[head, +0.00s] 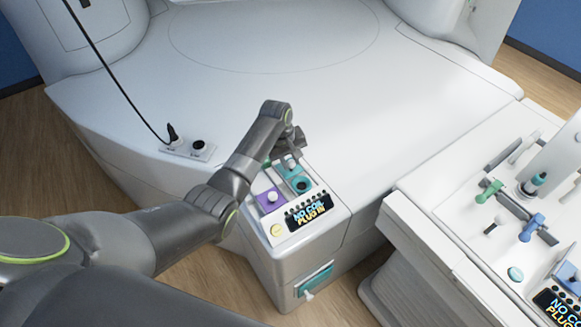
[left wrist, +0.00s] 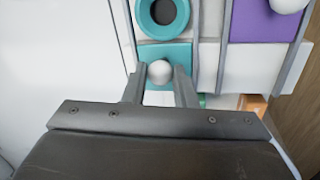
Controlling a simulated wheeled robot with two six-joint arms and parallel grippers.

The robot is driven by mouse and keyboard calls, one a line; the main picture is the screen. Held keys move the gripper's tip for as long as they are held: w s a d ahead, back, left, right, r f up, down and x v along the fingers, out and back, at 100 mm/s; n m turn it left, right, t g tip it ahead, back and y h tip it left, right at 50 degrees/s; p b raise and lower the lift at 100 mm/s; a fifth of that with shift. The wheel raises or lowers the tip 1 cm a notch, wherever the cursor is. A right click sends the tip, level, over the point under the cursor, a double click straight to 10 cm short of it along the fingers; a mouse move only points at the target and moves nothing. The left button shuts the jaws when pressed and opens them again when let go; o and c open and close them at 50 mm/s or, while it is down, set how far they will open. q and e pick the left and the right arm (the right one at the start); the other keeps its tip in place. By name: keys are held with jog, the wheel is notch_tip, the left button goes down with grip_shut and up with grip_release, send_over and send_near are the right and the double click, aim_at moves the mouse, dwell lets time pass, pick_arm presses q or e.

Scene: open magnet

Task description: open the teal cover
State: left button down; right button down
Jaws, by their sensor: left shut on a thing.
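The teal cover (left wrist: 144,53) is a small flat slide with a round white knob (left wrist: 159,72), seen at the top middle of the left wrist view. Right beside it is a teal ring (left wrist: 163,14) around a dark open hole, which the cover does not lie over. In the head view the cover (head: 291,164) sits behind the ring (head: 301,185) on the white console. My left gripper (left wrist: 160,76) is shut on the white knob, one finger on each side. In the head view the gripper (head: 292,152) is above the cover and partly hides it. My right gripper is not in view.
A purple cover (head: 269,200) with a white knob lies beside the teal ring. A black cable runs to a socket plate (head: 187,149) at left. A white cart with tools stands right.

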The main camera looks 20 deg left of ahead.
aim_at(281, 173)
pick_arm(q)
jog(key=shift+s+f, duration=0.1)
jog(key=c, duration=1.2)
grip_release()
jog(key=shift+a+r, duration=0.1)
jog(key=shift+r, duration=0.45)
jog(key=r, duration=0.5)
jog(key=s+a+r, duration=0.1)
jog(key=r, duration=0.4)
jog(key=s+a+r+p, duration=0.1)
jog(key=r, duration=0.5)
jog(key=shift+a, duration=0.25)
